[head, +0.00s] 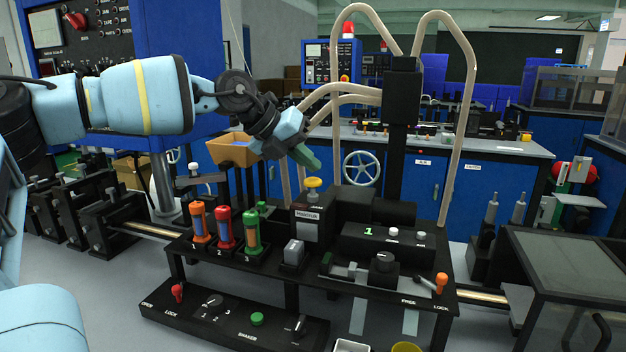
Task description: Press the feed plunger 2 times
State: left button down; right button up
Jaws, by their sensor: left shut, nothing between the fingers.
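My left gripper (305,156) hangs above the black bench, shut and empty, its greenish fingertips pointing down and to the right. A yellow round knob (313,183) stands on top of a black block with a grey label; it looks like the feed plunger, though no readable label confirms this. In the picture the fingertips are just above the knob, with a small gap. A black panel (390,243) to the right shows a green digit 1 (368,231). My right gripper is not in view.
Orange, red and green capped cylinders (223,228) stand left of the block. A grey rocker (293,252) is in front of it. Beige hoses (345,95) arch behind, close to the gripper. A lever with an orange tip (441,280) is at the right.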

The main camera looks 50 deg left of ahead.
pick_arm(q)
jog(key=shift+f, duration=0.35)
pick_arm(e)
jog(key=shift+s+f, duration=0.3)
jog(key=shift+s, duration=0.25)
pick_arm(q)
jog(key=shift+f+b, duration=0.2)
jog(key=shift+b, duration=0.15)
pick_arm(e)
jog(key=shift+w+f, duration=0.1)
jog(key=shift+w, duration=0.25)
